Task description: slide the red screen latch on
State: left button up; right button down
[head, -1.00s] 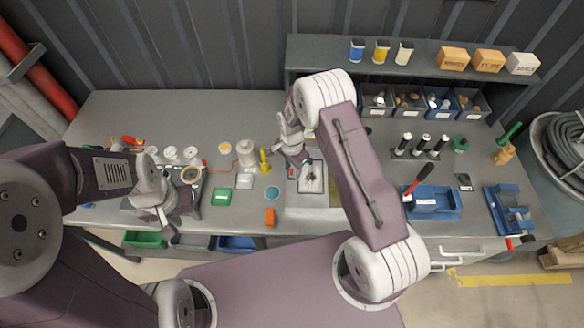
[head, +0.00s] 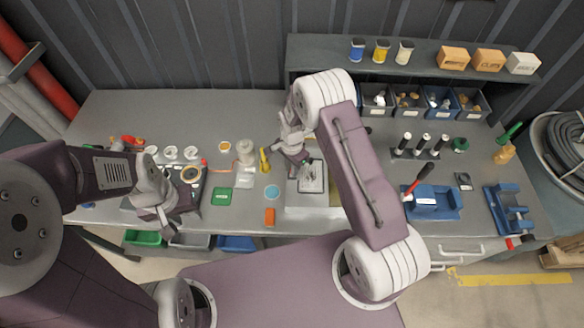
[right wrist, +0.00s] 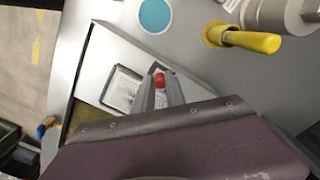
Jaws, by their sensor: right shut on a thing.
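The red latch (right wrist: 158,79) shows in the right wrist view as a small red tip between my right gripper's fingers. My right gripper (right wrist: 160,90) is shut on it, just above a framed mesh screen (right wrist: 121,90). The fingers hide the middle of the screen and most of the latch. The screen sits in a pale panel (right wrist: 120,52). In the head view the screen (head: 312,177) is near the table's front edge, with my right gripper (head: 299,164) at its upper left. My left gripper (head: 168,217) hangs at the table's front left; its fingers are too small to read.
A yellow-handled part (right wrist: 250,40) and a blue disc (right wrist: 155,15) lie near the panel.

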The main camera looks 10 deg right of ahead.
jog(key=shift+w, duration=0.1)
dwell(0.5)
jog(key=shift+s+d, duration=0.25)
jog(key=shift+d, duration=0.7)
jog(key=shift+a+r, duration=0.1)
jog(key=c, duration=1.7)
grip_release()
jog(key=shift+c, duration=0.2)
jog(key=o, duration=0.4)
jog(key=shift+d, duration=0.3)
jog(key=shift+a+r+b, duration=0.1)
jog(key=shift+r+b, duration=0.05)
jog(key=shift+b, duration=0.15)
notch_tip(320, 180, up, 9)
jog(key=shift+s+f+b, duration=0.1)
jog(key=shift+f+b, duration=0.1)
jog(key=shift+b, duration=1)
